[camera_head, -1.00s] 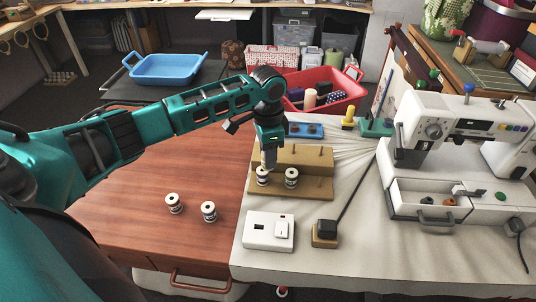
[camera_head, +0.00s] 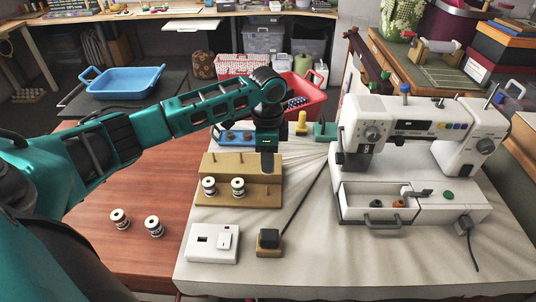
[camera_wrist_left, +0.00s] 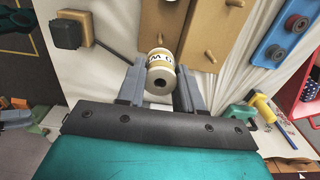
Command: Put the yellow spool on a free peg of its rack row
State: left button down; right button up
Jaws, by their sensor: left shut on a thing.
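The yellow spool (camera_wrist_left: 160,72) shows in the left wrist view as a cream spool with part of a dark-lettered label, its end hole facing the camera. My left gripper (camera_wrist_left: 160,88) is shut on it. In the head view the left gripper (camera_head: 267,165) hangs over the right end of the stepped wooden rack (camera_head: 225,201); the held spool cannot be made out there. Two labelled spools stand on the rack's front row, one at the left (camera_head: 209,187) and one in the middle (camera_head: 238,187). A bare front-row peg (camera_head: 268,191) shows at the right. My right gripper is not in view.
Two loose spools (camera_head: 120,219) stand on the brown table at left. A white switch box (camera_head: 212,242) and a dark block on a wooden base (camera_head: 268,240) lie in front of the rack. A blue rack (camera_head: 234,138) is behind; the sewing machine (camera_head: 415,135) is right.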

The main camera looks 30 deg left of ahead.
pick_arm(q)
jog(key=shift+f, duration=0.8)
notch_tip(320, 180, down, 2)
jog(key=shift+b, duration=0.6)
jog(key=shift+f, duration=1.15)
jog(key=shift+p, duration=0.35)
jog(key=shift+f+b, duration=0.45)
jog(key=shift+f, duration=1.5)
jog(key=c, duration=0.7)
grip_release()
jog(key=shift+o, duration=0.2)
